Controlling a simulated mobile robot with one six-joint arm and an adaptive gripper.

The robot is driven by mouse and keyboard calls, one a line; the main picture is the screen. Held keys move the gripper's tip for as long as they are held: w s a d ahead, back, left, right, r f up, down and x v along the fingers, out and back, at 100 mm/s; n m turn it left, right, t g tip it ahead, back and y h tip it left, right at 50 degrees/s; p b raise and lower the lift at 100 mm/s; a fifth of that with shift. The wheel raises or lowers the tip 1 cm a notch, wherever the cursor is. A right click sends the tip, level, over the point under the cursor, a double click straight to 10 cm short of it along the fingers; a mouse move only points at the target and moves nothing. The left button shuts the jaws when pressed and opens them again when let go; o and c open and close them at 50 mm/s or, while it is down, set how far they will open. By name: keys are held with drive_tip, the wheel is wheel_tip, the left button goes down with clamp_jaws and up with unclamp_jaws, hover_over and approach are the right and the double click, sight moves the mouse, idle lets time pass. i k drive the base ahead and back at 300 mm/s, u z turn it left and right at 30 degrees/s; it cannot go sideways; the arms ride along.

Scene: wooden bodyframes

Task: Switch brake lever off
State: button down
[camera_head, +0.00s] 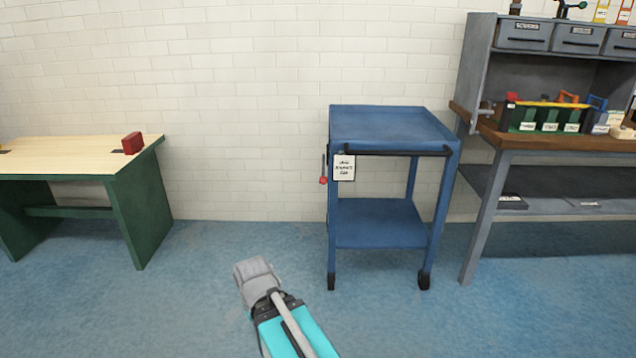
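A blue two-shelf cart (385,127) stands against the wall, right of centre. A brake lever (323,180) with a red end hangs on the cart's left side, near its front left leg. The lever's thin dark stem points up from the red end. It is too small to read its exact setting. Part of my arm shows at the bottom centre, in grey and teal, below and left of the cart and apart from it. No gripper fingers can be made out.
A white label (344,168) hangs below the cart's black handle (398,151). A wooden-topped green table (70,157) with a red block (132,143) stands left. A workbench (560,140) with a toolbox (545,116) stands right. The blue floor before the cart is clear.

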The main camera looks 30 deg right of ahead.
sight(323, 180)
drive_tip(key=z, duration=0.05)
drive_tip(key=i, duration=0.9)
drive_tip(key=u, duration=0.05)
